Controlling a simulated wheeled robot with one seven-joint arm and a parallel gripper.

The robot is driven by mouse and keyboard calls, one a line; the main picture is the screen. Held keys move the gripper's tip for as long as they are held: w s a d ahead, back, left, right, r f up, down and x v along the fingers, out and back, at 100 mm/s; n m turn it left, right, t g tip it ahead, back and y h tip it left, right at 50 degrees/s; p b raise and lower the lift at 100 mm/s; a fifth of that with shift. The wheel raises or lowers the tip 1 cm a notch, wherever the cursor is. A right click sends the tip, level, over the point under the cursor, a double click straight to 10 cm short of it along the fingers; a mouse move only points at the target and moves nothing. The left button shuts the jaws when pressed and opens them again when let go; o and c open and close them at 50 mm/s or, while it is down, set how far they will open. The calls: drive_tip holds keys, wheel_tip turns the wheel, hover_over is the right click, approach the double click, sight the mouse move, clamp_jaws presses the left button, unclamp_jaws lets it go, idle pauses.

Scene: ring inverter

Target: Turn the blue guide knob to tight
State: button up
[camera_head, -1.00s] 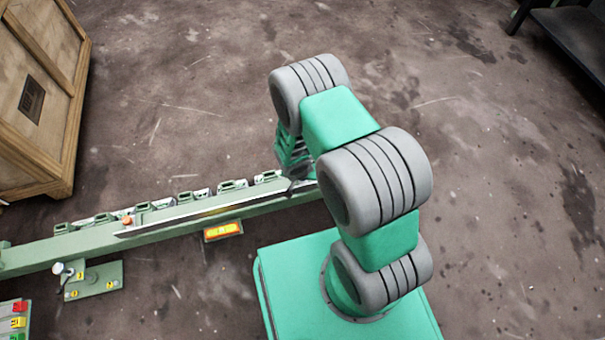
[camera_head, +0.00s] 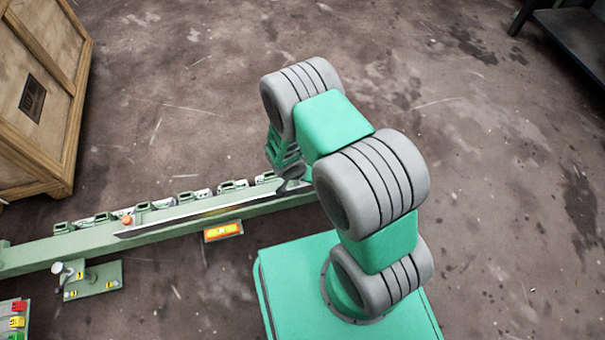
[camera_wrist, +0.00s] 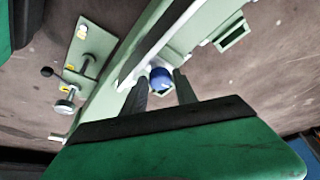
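The blue guide knob (camera_wrist: 161,77) shows in the wrist view, beside the long pale-green rail (camera_wrist: 122,85). My gripper (camera_wrist: 159,80) is open, with one dark finger on each side of the knob in the picture. I cannot tell whether the knob is fully between the fingertips or just beyond them; a gap shows on both sides. In the head view the knob cannot be made out, and my arm hides part of the rail (camera_head: 180,222) around its right end. Any tight or loose marking on the knob is not readable.
A lever with a round handle sits on a green plate (camera_head: 94,281) with yellow labels, left of the rail. An orange-lit panel (camera_head: 222,231) hangs on the rail's near side. A wooden crate (camera_head: 40,100) stands at the left.

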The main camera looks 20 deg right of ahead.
drive_tip(key=shift+o, duration=0.3)
drive_tip(key=shift+r, duration=0.3)
drive_tip(key=p+v, duration=0.3)
drive_tip(key=v, duration=0.4)
drive_tip(key=shift+s+a+r, duration=0.1)
drive_tip(key=shift+a+r, duration=0.05)
